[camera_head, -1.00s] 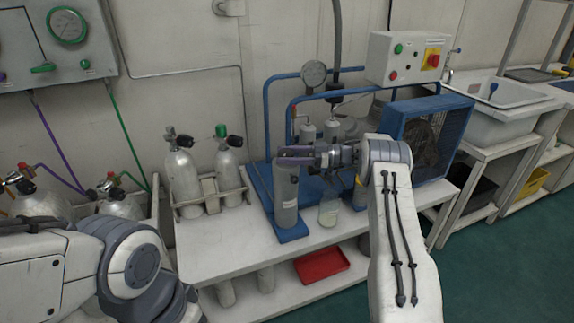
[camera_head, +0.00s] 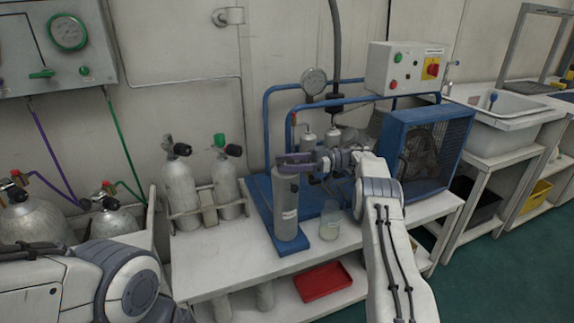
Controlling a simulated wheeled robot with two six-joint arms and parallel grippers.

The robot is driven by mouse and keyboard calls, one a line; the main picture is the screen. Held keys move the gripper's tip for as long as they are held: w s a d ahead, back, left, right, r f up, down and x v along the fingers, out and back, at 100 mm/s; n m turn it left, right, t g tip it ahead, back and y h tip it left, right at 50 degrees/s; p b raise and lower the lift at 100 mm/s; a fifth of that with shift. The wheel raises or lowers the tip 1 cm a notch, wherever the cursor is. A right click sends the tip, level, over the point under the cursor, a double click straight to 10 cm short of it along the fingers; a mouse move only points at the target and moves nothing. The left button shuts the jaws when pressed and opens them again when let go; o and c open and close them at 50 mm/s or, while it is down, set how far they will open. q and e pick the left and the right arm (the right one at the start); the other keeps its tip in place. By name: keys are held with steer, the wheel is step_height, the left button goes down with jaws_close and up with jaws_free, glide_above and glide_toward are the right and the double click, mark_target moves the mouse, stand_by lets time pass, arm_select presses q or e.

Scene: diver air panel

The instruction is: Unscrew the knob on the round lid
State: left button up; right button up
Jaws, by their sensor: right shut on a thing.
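A grey upright cylinder (camera_head: 285,207) stands on a blue base plate at the front of the white bench. My right gripper (camera_head: 292,160) reaches in from the right and is shut at the top of this cylinder. The round lid and its knob are hidden by the fingers, so I cannot make out the knob's shape. My left arm shows at the lower left, but its gripper is outside the picture.
A glass jar (camera_head: 330,220) stands just right of the cylinder. Two grey tanks in a rack (camera_head: 207,214) stand to the left. A blue compressor frame (camera_head: 396,150) and a control box (camera_head: 406,68) are behind my right arm. A red tray (camera_head: 322,281) lies on the lower shelf.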

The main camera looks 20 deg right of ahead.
mark_target(287, 161)
steer(key=shift+r, duration=0.1)
steer(key=o, duration=1.4)
step_height(287, 161, up, 4)
steer(key=shift+r+p, duration=0.1)
steer(key=shift+p, duration=0.3)
steer(key=s+d+r+p, duration=0.1)
steer(key=s+d+r, duration=0.1)
steer(key=s, duration=0.1)
steer(key=s+d+r+p, duration=0.2)
steer(key=d, duration=0.1)
steer(key=s+d+r+p, duration=0.1)
steer(key=s+d+r, duration=0.1)
steer(key=s+d, duration=0.1)
steer(key=shift+s+r+p, duration=0.3)
steer(key=shift+r, duration=0.1)
steer(key=shift+a+f, duration=0.1)
